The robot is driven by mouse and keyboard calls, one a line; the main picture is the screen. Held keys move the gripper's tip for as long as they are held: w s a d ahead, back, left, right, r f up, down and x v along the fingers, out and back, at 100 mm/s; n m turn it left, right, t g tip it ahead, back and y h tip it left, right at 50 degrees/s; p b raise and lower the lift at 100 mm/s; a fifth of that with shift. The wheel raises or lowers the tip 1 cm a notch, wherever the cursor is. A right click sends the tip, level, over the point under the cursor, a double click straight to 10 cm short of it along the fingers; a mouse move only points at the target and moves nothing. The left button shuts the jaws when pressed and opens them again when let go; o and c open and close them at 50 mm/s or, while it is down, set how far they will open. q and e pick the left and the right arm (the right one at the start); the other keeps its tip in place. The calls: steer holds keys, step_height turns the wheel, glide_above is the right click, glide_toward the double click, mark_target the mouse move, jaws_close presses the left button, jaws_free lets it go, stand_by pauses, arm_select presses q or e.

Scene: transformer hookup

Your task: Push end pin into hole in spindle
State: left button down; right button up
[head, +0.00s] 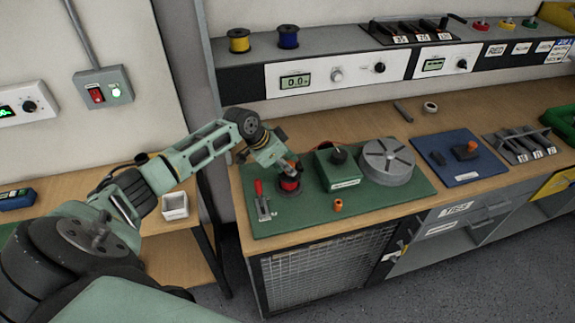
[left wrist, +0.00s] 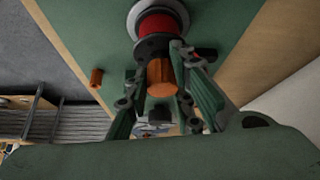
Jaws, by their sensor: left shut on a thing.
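My left gripper (head: 287,170) is over the red spool (head: 289,184) at the left of the green board (head: 390,203). In the left wrist view the gripper (left wrist: 160,95) is shut on an orange-brown end pin (left wrist: 161,78). The pin is lined up close to the dark round flange (left wrist: 157,47) of the red spool (left wrist: 160,25). I cannot tell whether the pin's tip is in the hole; the spindle and its hole are hidden. A second orange pin (head: 338,205) stands apart on the board, also in the left wrist view (left wrist: 96,77). My right gripper is out of view.
A red-handled lever (head: 261,200) stands left of the spool. A green box with a black knob (head: 338,168) and a grey disc (head: 387,160) stand to the right. A blue board (head: 460,158) lies further right. The board's front strip is mostly clear.

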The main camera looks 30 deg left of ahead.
arm_select(q)
steer(key=c, duration=1.4)
jaws_free()
steer(key=shift+c, duration=0.2)
step_height(320, 180, up, 5)
steer(key=p, duration=0.4)
steer(key=shift+p, duration=0.3)
steer(key=shift+s+a+r, duration=0.15)
steer(key=shift+a+r, duration=0.05)
steer(key=shift+r, duration=0.25)
steer(key=v, duration=1.1)
